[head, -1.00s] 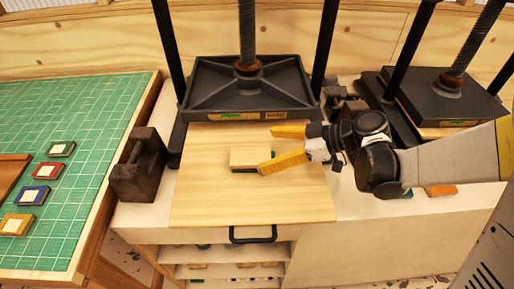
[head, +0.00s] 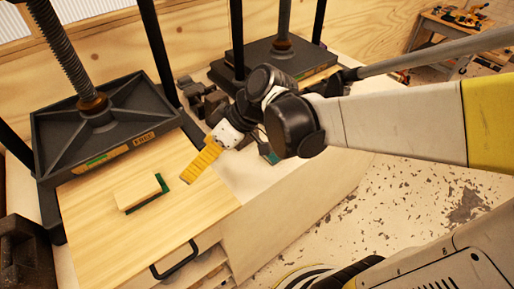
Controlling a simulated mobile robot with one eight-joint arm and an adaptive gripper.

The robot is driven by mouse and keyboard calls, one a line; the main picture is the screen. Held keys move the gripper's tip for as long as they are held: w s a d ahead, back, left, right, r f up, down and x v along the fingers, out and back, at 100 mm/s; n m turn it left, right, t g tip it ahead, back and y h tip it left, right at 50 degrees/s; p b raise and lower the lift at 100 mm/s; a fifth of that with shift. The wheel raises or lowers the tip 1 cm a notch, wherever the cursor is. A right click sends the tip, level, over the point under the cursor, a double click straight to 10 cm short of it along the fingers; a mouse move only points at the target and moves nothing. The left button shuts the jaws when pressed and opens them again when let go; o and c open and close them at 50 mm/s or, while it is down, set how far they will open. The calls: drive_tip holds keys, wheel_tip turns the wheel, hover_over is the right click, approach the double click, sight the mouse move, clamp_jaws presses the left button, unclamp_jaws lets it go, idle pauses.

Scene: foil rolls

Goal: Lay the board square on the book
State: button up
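The board (head: 136,192), a small pale wooden block, lies on the book (head: 163,181) on the pull-out wooden tray of the press. The book is mostly hidden under it; its green cover shows as a strip along the right and lower-right edges, so the two outlines do not match there. My gripper (head: 189,177) is to the right of the board, apart from it, over the tray's right edge. Its yellow fingers overlap in this view, so their gap is hidden. I see nothing held in it.
The tray (head: 105,245) has a black handle (head: 175,260) at its front. The black press plate (head: 100,122) stands behind it. A dark block weight (head: 25,258) is at the left. A second press (head: 268,62) stands farther back. Floor is open at the right.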

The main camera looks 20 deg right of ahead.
drive_tip(key=s+d+r+m+t+h, duration=0.1)
drive_tip(key=s+d+m+t+h, duration=0.1)
drive_tip(key=d, duration=0.4)
drive_tip(key=s+d+r+m+t+h, duration=0.1)
drive_tip(key=s+d+m+h, duration=0.4)
drive_tip(key=d+m, duration=0.2)
drive_tip(key=shift+s+r+m+t, duration=0.25)
drive_tip(key=shift+m+t, duration=0.05)
drive_tip(key=shift+t, duration=0.1)
